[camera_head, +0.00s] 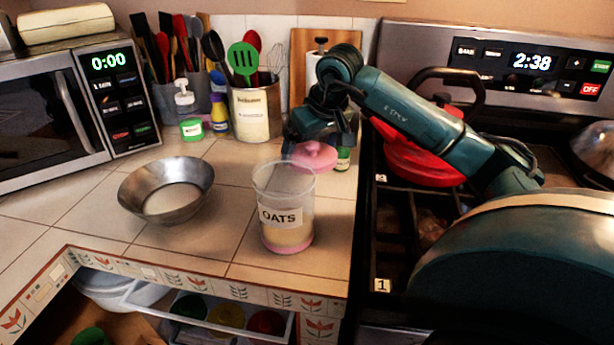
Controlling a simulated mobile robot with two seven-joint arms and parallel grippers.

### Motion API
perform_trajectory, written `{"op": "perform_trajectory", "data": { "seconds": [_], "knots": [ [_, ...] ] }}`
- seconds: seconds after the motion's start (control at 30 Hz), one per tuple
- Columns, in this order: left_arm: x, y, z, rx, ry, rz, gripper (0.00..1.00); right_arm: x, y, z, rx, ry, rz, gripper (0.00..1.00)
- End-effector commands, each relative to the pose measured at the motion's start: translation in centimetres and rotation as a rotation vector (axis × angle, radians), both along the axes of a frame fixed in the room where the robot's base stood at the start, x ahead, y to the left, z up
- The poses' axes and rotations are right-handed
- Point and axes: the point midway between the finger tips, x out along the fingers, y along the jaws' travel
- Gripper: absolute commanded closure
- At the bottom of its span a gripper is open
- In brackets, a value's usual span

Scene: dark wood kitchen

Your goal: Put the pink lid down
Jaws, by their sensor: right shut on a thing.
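The pink lid (315,157) is held by my right gripper (312,143), just behind and above the oats container. My right arm reaches in from the right over the stove, and the gripper is shut on the lid. I cannot tell whether the lid touches the counter. The clear container labelled OATS (284,215) stands upright and open on the tiled counter (215,240), with oats low inside and a pink base. My left gripper does not show.
A metal bowl (168,190) stands left of the oats container. Behind are utensil holders (255,108), small bottles (219,113) and a green-labelled bottle (344,158) close to the lid. A red pan (425,160) sits on the stove. An open drawer (200,312) lies below the counter.

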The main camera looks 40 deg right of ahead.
Motion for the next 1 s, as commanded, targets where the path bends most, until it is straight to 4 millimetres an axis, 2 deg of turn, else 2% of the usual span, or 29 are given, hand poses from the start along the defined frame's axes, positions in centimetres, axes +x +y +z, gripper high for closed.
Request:
{"op": "perform_trajectory", "data": {
  "seconds": [0.03, 0.1, 0.27, 0.4, 0.5, 0.93, 0.97, 1.0],
  "knots": [
    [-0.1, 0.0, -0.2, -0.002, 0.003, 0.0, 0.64, -0.1, 0.0, -1.2, 0.001, 0.005, 0.0, 0.26],
    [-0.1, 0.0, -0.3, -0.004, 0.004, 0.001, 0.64, -0.1, 0.0, -2.1, 0.0, 0.003, 0.0, 0.26],
    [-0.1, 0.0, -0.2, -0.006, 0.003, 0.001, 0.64, 0.0, 0.1, -3.5, 0.002, 0.001, 0.001, 0.26],
    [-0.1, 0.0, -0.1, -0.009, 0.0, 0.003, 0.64, -0.1, 0.1, -5.7, 0.002, 0.004, 0.001, 0.26],
    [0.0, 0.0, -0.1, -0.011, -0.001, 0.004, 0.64, 0.0, 0.0, -6.7, 0.001, 0.0, 0.0, 0.26],
    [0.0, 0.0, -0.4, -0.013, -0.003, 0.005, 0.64, 0.0, 0.0, -7.4, -0.001, -0.001, 0.0, 0.26],
    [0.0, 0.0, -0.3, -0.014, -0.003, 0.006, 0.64, 0.0, 0.0, -7.2, 0.0, -0.001, 0.0, 0.02],
    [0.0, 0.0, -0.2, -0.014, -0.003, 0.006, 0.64, 0.0, 0.0, -7.2, 0.0, -0.001, 0.0, 0.0]
  ]
}}
